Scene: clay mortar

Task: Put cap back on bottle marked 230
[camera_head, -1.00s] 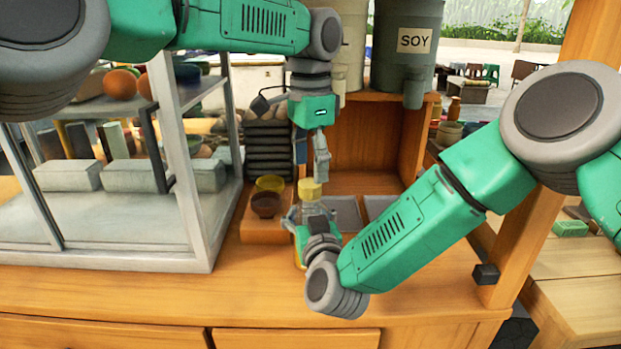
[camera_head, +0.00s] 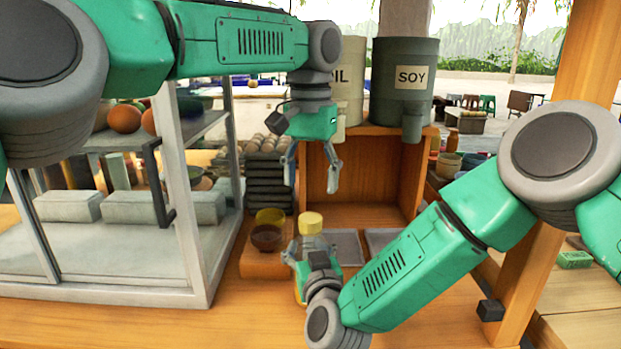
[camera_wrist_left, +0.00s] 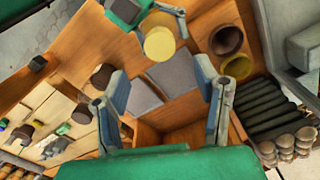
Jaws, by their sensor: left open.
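The bottle (camera_head: 313,242) stands upright on the counter side, with a yellow cap (camera_head: 311,222) on its top. The cap shows as a yellow disc in the left wrist view (camera_wrist_left: 159,44). No 230 marking can be read. My right gripper (camera_head: 310,258) is around the bottle below the cap and looks shut on it; its fingers partly hide the bottle. My left gripper (camera_head: 312,178) is open and empty above the cap, with its fingers pointing down and a clear gap between them and the cap. Its spread fingers also show in the left wrist view (camera_wrist_left: 165,100).
A brown bowl (camera_head: 266,238) and a yellow bowl (camera_head: 270,216) sit left of the bottle. Grey trays (camera_head: 345,247) lie right behind it. A glass case (camera_head: 110,265) stands left; a wooden box (camera_head: 350,185) and the SOY container (camera_head: 404,85) stand behind.

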